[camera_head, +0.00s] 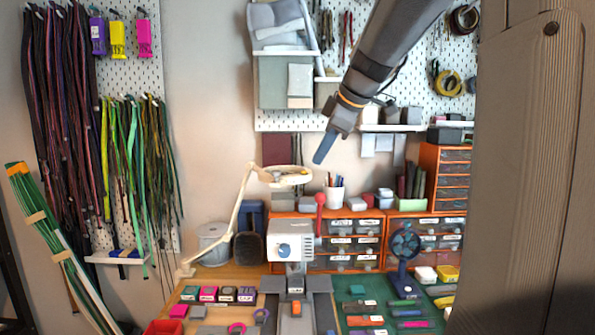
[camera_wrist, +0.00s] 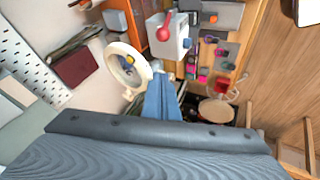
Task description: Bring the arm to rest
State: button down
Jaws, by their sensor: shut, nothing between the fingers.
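My gripper (camera_head: 324,148) hangs in the air at the upper middle of the head view, pointing down and a little left. Its blue fingers are together with nothing between them. It is above the workbench and apart from everything on it. In the wrist view the shut fingers (camera_wrist: 163,100) show at the centre, with the white ring lamp (camera_wrist: 113,66) beyond them to the left. My arm reaches in from the top of the head view.
Below stand the ring lamp (camera_head: 290,170), a white machine with a red-knobbed lever (camera_head: 290,240), a pen cup (camera_head: 334,195) and a blue fan (camera_head: 404,246). Orange drawer units (camera_head: 446,185) line the back. Cords (camera_head: 70,120) hang at left. The air around my gripper is clear.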

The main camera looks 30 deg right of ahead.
jog(key=s+a+f+m+g, duration=0.1)
jog(key=s+a+f+m, duration=0.15)
jog(key=f, duration=0.35)
jog(key=s+a+f+m+g, duration=0.1)
jog(key=a+f+g, duration=0.1)
jog(key=a+f, duration=0.35)
jog(key=s+a+f+m+g, duration=0.2)
jog(key=s+a+f, duration=0.3)
jog(key=s+f, duration=0.4)
jog(key=s+a+f+m+g+h, duration=0.1)
jog(key=s+a+f+m+g, duration=0.1)
jog(key=s+a+f+m, duration=0.3)
jog(key=s+f, duration=0.4)
jog(key=f, duration=0.5)
jog(key=shift+s+a, duration=0.15)
jog(key=shift+s, duration=0.05)
